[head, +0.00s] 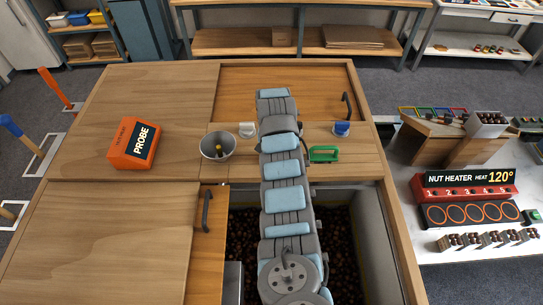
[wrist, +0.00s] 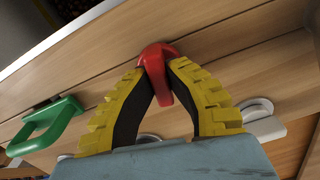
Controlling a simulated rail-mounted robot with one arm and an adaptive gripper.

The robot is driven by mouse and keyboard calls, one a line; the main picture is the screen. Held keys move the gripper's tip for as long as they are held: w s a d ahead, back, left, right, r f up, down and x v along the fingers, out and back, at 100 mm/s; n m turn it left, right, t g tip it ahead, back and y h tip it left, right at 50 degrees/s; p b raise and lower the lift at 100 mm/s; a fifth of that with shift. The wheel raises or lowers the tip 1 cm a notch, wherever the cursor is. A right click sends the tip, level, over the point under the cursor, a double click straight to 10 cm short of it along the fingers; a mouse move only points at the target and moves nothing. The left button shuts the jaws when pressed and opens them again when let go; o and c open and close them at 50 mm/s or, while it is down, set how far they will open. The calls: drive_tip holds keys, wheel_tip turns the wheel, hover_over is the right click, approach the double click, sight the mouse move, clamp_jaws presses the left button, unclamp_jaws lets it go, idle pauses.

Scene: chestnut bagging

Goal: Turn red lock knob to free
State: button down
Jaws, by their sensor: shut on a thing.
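The red lock knob (wrist: 158,62) shows in the wrist view at the wooden front, with its lever pointing down in the picture. My gripper (wrist: 158,78), with yellow ribbed, black-lined fingers, is closed around the knob, one finger on each side of its lever. In the head view my own arm covers the gripper and the red knob. I cannot tell from the picture how far the knob is turned.
A green handle (head: 323,154) lies right of my arm; it also shows in the wrist view (wrist: 45,128). A blue-and-white knob (head: 341,129), a white piece (head: 247,129) and a metal cup (head: 217,146) stand nearby. An orange probe box (head: 135,145) sits left. An open bin of chestnuts (head: 340,240) lies below.

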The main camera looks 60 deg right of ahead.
drive_tip(key=shift+f+n+b, duration=0.1)
drive_tip(key=shift+n+b, duration=0.3)
drive_tip(key=shift+n, duration=0.5)
drive_tip(key=c, duration=1)
unclamp_jaws()
drive_tip(key=shift+c, duration=0.2)
wheel_tip(320, 180, up, 6)
drive_tip(key=shift+w+r, duration=0.1)
drive_tip(key=shift+r, duration=3)
